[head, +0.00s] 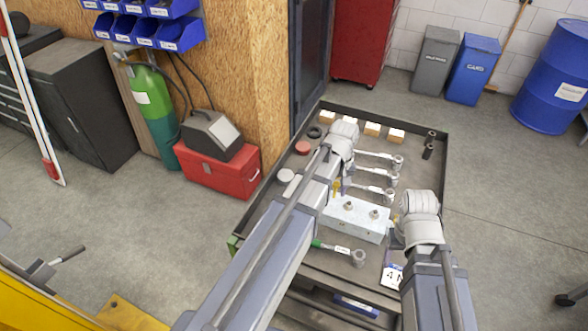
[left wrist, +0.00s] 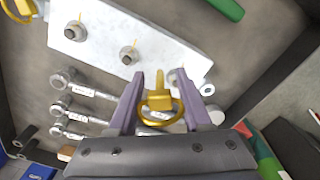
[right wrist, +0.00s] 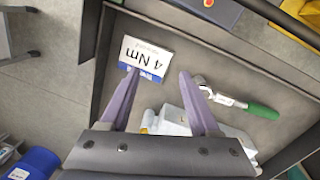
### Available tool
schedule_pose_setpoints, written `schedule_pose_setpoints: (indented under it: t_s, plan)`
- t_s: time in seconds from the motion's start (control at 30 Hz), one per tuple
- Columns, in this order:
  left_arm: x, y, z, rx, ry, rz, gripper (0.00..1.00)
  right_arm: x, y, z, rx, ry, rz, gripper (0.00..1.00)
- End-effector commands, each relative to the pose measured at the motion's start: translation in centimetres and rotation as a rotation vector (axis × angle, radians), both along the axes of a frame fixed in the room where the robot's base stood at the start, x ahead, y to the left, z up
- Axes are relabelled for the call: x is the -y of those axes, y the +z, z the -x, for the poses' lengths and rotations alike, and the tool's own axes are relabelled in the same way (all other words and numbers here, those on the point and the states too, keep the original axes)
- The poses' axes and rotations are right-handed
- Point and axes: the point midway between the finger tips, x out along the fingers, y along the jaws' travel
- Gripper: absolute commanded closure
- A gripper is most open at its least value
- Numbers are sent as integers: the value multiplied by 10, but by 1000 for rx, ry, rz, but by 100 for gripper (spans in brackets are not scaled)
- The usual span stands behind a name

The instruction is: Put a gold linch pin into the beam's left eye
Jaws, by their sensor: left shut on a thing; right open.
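The beam (head: 362,222) is a pale metal block with two studs on top, lying on the bench tray. It also fills the top left of the left wrist view (left wrist: 95,35). My left gripper (head: 337,188) is shut on a gold linch pin (left wrist: 160,103) at the beam's left end. The pin's ring faces the camera; I cannot tell whether its tip is inside the left eye. Another gold linch pin (left wrist: 22,9) shows at the beam's right end. My right gripper (right wrist: 160,78) is open and empty near that end.
Several torque wrenches lie behind the beam, and a green-handled wrench (head: 340,249) lies in front. A "4 Nm" card (right wrist: 145,60) lies near my right gripper. A white round cap (head: 286,176), a red one (head: 303,148) and small wooden blocks (head: 372,129) are at the tray's left and back.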

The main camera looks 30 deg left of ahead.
Motion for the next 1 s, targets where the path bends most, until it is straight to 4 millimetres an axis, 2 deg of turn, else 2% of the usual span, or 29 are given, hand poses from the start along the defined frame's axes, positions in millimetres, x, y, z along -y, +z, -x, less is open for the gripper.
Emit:
schedule_pose_setpoints:
  t_s: [0.03, 0.17, 0.3, 0.4, 0.73, 1.0]
  plan:
    - [-13, 1, -2, 0, 48, 0, 95, 0, 1, 0, 0, 0, 0, 31]
    - [-52, 4, -6, 0, 223, 0, 95, 0, 4, 0, 0, 0, 0, 16]
    - [-90, 6, -6, -1, 389, 0, 95, 0, 6, 0, 0, 0, 0, 16]
    - [-104, 7, -4, -1, 457, 0, 95, 0, 7, 0, 0, 0, 0, 16]
    - [-108, 1, -4, -1, 480, 0, 95, 0, 1, 0, 0, 0, 0, 16]
    - [-108, -20, -4, -1, 479, 0, 95, 0, -20, 0, 0, 0, 0, 16]
